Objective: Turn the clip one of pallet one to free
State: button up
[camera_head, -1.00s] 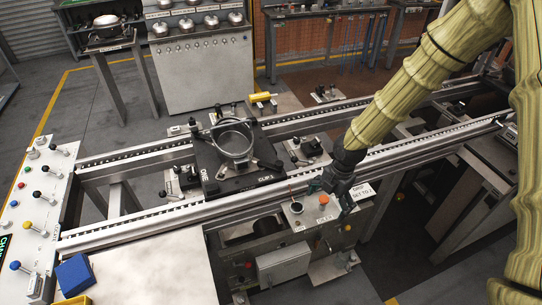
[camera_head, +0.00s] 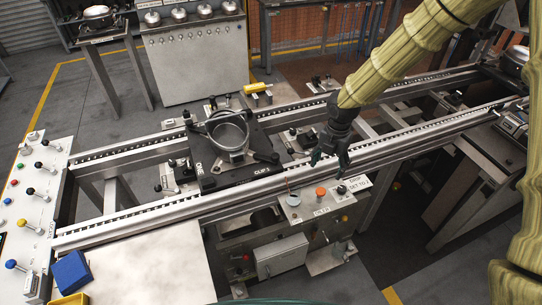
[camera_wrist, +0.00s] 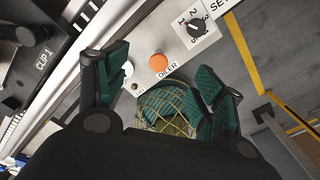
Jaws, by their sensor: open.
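Pallet one (camera_head: 210,180) is a black plate marked ONE, sitting on the rail conveyor with a round metal housing (camera_head: 228,133) on it. Clip one looks like the dark lever (camera_head: 266,158) at the pallet's front right corner, just above the CLIP 1 label; its exact turn is too small to tell. My gripper (camera_head: 328,158) is open and empty, to the right of the pallet over the front rail, apart from the clip. In the wrist view the gripper's green-padded fingers (camera_wrist: 165,95) are spread, and the pallet's labelled edge (camera_wrist: 45,35) is at upper left.
A control box with an orange button (camera_head: 320,192) and a dial (camera_head: 341,190) stands below the front rail (camera_head: 400,145), close under my gripper. A lever panel (camera_head: 35,200) is at left, with a blue block (camera_head: 72,272) beside it. A yellow-handled tool (camera_head: 257,88) lies behind.

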jog(key=w+a+m, duration=0.2)
jog(key=w+a+r+m, duration=0.1)
jog(key=w+a+m, duration=0.1)
jog(key=m, duration=0.1)
jog(key=w+a+r+m+b, duration=0.1)
jog(key=w+a+m, duration=0.1)
jog(key=a+m, duration=0.1)
jog(key=shift+w+r+h, duration=0.1)
jog(key=shift+r+h, duration=0.15)
jog(key=shift+h, duration=0.05)
jog(key=shift+c, duration=0.8)
notch_tip(320, 180, up, 2)
jog(key=r+m, duration=0.1)
jog(key=m, duration=0.6)
send_over(276, 155)
jog(key=shift+a+f+p, duration=0.1)
jog(key=shift+f+p, duration=1.15)
jog(key=shift+f, duration=4.35)
grip_shut()
